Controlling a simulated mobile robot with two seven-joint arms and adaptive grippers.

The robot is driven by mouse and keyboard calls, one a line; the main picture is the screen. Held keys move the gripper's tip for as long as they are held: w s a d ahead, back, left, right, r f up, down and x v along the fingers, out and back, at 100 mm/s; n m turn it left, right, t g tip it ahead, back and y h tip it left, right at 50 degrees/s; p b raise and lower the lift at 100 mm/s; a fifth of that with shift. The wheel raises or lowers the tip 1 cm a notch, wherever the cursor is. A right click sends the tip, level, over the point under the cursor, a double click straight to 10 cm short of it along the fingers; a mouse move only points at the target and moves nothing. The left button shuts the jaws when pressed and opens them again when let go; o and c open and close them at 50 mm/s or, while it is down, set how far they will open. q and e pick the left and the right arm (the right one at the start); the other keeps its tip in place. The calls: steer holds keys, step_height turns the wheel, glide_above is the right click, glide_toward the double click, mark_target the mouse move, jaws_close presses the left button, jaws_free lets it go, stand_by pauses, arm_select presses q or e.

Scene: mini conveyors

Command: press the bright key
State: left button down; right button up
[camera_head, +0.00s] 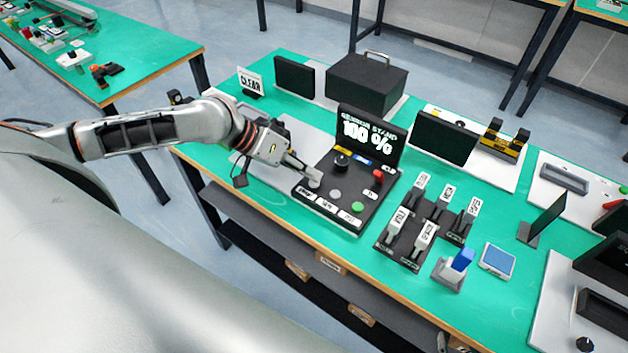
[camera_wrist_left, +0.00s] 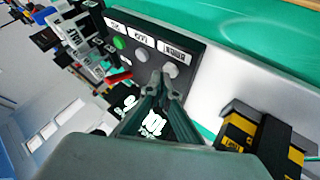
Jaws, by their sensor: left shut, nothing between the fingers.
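A black control panel (camera_head: 371,222) lies on the green table with a row of round keys. The green key (camera_head: 357,208) at the right end stands out brightly; it also shows in the wrist view (camera_wrist_left: 119,42). A grey key (camera_head: 335,194) sits in the middle, and another grey key (camera_wrist_left: 170,71) at the other end. My left gripper (camera_head: 314,180) is shut and empty, its tips at that end grey key; whether they touch it I cannot tell. A small part of what looks like my right gripper (camera_head: 441,343) shows at the bottom edge, its jaws unclear.
A screen (camera_head: 371,135) reading 100 % stands behind the keys. The panel also has a black knob (camera_head: 341,161) and a red lever (camera_head: 371,194). A block of labelled switches (camera_head: 411,235) stands to the right. A black case (camera_head: 367,84) stands behind.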

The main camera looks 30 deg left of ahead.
mark_target(311, 182)
arm_select(q)
steer(key=shift+f, duration=0.3)
stand_by(0.5)
steer(key=shift+r+p, duration=0.75)
steer(key=shift+p, duration=0.7)
step_height(311, 182, up, 2)
steer(key=p, duration=0.3)
steer(key=shift+r, duration=0.25)
steer(key=shift+r+p, duration=0.3)
steer(key=shift+r, duration=0.25)
steer(key=shift+r+b, duration=0.3)
steer(key=shift+r, duration=0.4)
